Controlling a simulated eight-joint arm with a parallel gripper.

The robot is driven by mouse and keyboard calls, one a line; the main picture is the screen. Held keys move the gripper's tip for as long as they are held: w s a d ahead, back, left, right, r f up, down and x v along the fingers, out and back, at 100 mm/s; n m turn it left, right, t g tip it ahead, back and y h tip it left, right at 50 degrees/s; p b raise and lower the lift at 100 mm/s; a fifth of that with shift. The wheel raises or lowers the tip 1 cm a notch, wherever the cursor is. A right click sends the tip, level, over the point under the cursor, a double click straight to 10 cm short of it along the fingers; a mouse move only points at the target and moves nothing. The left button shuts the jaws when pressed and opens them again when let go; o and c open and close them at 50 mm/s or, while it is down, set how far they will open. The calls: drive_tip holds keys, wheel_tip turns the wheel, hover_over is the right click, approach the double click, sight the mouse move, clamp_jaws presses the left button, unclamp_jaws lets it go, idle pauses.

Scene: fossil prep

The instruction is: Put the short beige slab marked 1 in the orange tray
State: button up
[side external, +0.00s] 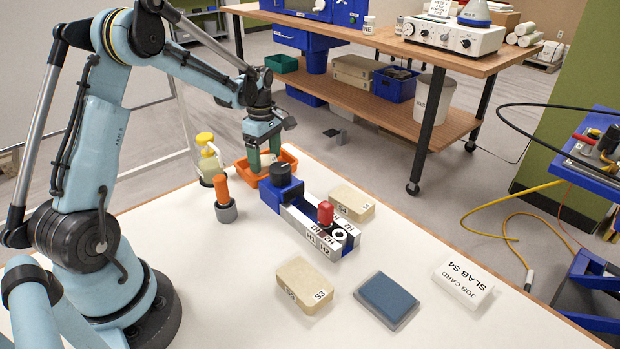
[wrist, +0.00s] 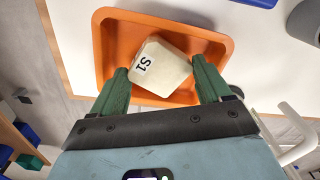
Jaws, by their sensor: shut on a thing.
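The beige slab marked S1 (wrist: 160,66) is between the green fingers of my gripper (wrist: 163,79), which is shut on it. The orange tray (wrist: 166,17) lies around and beneath the slab in the wrist view. In the side view my gripper (side external: 264,152) points down into the orange tray (side external: 287,158) at the back of the table. A small part of the slab (side external: 268,160) shows between the fingers there, low at the tray. I cannot tell whether the slab touches the tray floor.
A blue and grey fixture (side external: 311,228) with black and red knobs stands just in front of the tray. A yellow-topped bottle (side external: 208,165) and an orange-handled tool (side external: 224,195) stand left. Other beige slabs (side external: 305,284) (side external: 352,202), a blue pad (side external: 387,299) and a job card (side external: 462,283) lie nearer.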

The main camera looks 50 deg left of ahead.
sight(266, 160)
drive_tip(key=shift+f, duration=0.15)
drive_tip(key=o, duration=1.6)
drive_tip(key=shift+o, duration=0.2)
wheel_tip(266, 160, up, 12)
drive_tip(key=s+d+m+t, duration=0.3)
drive_tip(key=s+d+m, duration=0.3)
drive_tip(key=d+m, duration=0.4)
drive_tip(key=s+d+m+t, duration=0.4)
drive_tip(key=s+d+m, duration=0.1)
drive_tip(key=d+m, duration=0.5)
drive_tip(key=shift+s+d+m, duration=0.2)
drive_tip(key=shift+s+m, duration=0.2)
drive_tip(key=shift+m, duration=0.6)
